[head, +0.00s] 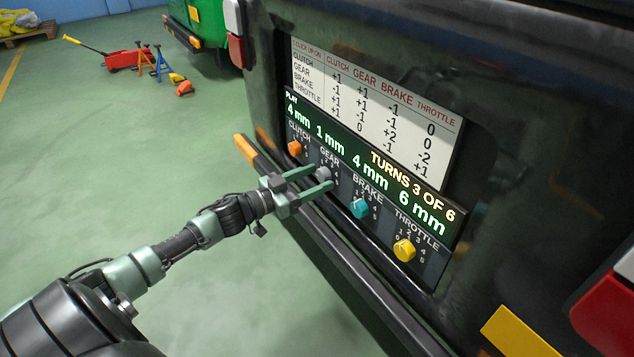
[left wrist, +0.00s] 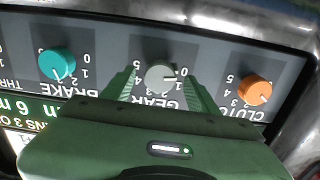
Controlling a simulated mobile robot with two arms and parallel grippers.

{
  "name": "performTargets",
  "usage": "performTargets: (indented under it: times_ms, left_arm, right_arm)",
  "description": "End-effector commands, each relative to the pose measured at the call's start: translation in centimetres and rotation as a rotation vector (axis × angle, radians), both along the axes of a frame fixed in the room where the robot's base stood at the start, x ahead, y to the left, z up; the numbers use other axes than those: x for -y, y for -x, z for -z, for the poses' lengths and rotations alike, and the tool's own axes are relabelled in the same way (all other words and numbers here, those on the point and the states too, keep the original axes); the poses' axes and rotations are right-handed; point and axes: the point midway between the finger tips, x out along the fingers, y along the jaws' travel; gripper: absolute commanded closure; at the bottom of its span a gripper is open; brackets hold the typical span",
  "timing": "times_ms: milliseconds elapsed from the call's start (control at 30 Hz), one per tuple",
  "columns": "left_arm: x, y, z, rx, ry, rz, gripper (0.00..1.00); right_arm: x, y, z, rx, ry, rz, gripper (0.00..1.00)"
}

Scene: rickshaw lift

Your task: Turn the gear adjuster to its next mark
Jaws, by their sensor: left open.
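The gear adjuster is a grey round knob (head: 323,172) on the dark panel, between the orange clutch knob (head: 294,148) and the teal brake knob (head: 360,208). My left gripper (head: 322,177) is open, its two green fingers pointing at the panel on either side of the grey knob. In the left wrist view the grey knob (left wrist: 160,76) sits between the fingers, with small gaps visible. Its pale pointer line points right in that upside-down view; the exact mark is hard to read. My right gripper is not in view.
The yellow throttle knob (head: 404,250) is at the panel's lower right. The display (head: 370,165) reads TURNS 3 OF 6 and 4, 1, 4, 6 mm, below a white chart (head: 375,100). A dark ledge (head: 350,260) runs below the panel. Green floor is open at left.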

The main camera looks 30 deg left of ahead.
Motion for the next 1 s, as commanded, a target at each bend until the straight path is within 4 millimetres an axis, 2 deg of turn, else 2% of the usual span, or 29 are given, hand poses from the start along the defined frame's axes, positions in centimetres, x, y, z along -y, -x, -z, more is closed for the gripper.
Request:
performTargets:
  times_ms: [100, 367, 467, 600, 1000]
  left_arm:
    - [0.29, -0.72, 0.01, 0.002, -0.001, 0.000, 0.41]
    - [0.35, -0.84, 0.00, -0.001, -0.001, -0.001, 0.41]
    - [0.35, -0.83, 0.00, -0.001, -0.001, -0.001, 0.63]
    - [0.35, -0.83, 0.00, -0.001, -0.001, -0.001, 1.00]
    - [0.38, -0.82, -0.15, 0.027, -0.066, -0.001, 1.00]
  right_arm:
    - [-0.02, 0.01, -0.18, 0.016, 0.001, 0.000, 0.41]
    - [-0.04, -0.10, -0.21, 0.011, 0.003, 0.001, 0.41]
    - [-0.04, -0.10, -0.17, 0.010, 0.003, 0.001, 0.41]
    - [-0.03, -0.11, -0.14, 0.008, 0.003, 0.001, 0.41]
    - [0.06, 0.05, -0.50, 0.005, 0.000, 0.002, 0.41]
